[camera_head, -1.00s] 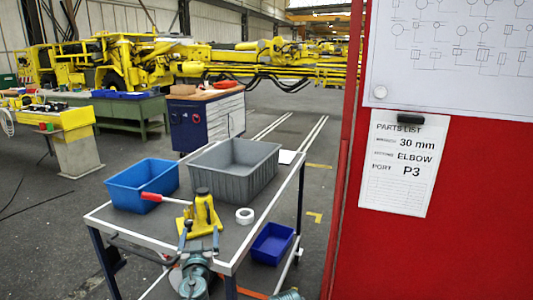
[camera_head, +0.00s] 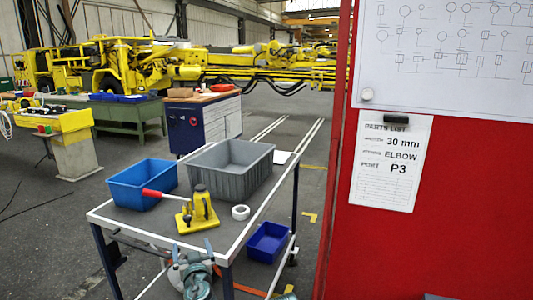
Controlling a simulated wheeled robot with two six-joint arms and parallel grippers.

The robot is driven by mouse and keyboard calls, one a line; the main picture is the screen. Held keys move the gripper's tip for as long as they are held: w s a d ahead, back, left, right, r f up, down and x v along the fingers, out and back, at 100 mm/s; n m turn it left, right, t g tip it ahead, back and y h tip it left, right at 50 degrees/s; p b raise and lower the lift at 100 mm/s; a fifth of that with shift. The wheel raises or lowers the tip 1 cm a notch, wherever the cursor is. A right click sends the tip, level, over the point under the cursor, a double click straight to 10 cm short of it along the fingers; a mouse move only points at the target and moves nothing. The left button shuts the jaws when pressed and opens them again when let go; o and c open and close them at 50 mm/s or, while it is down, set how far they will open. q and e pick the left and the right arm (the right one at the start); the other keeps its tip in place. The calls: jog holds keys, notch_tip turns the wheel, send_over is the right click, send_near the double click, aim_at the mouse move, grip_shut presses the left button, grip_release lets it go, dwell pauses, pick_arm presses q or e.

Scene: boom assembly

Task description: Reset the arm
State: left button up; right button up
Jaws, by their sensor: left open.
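My left gripper (camera_head: 192,251) is at the bottom of the head view, in front of the near edge of the table (camera_head: 225,246). Its two grey fingers point up and stand apart, with nothing seen between them. Its teal and grey body runs down to the bottom of the picture. The yellow jack-like tool (camera_head: 197,214) with a red handle (camera_head: 154,194) stands on the table beyond the fingers, apart from them. My right gripper cannot be made out.
A blue bin (camera_head: 142,184), a grey bin (camera_head: 232,170) and a white tape roll (camera_head: 240,212) are on the table. A dark blue bin (camera_head: 268,242) sits lower down. A red panel (camera_head: 460,235) with a parts list (camera_head: 391,162) blocks the right side.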

pick_arm(q)
jog(key=s+d+f+m+g+p, duration=0.1)
jog(key=s+d+f+g, duration=0.3)
jog(key=s+f+g, duration=0.55)
jog(key=s+d+f+m+g+h, duration=0.2)
jog(key=s+d+f+m+g, duration=0.1)
jog(key=s+d, duration=0.3)
jog(key=s+d+f+m+g+h, duration=0.2)
jog(key=s+d+f, duration=0.3)
jog(key=s, duration=0.3)
jog(key=shift+d+m+g+h+p, duration=0.45)
jog(key=shift+d+m+g, duration=0.1)
jog(key=shift+m+g, duration=0.15)
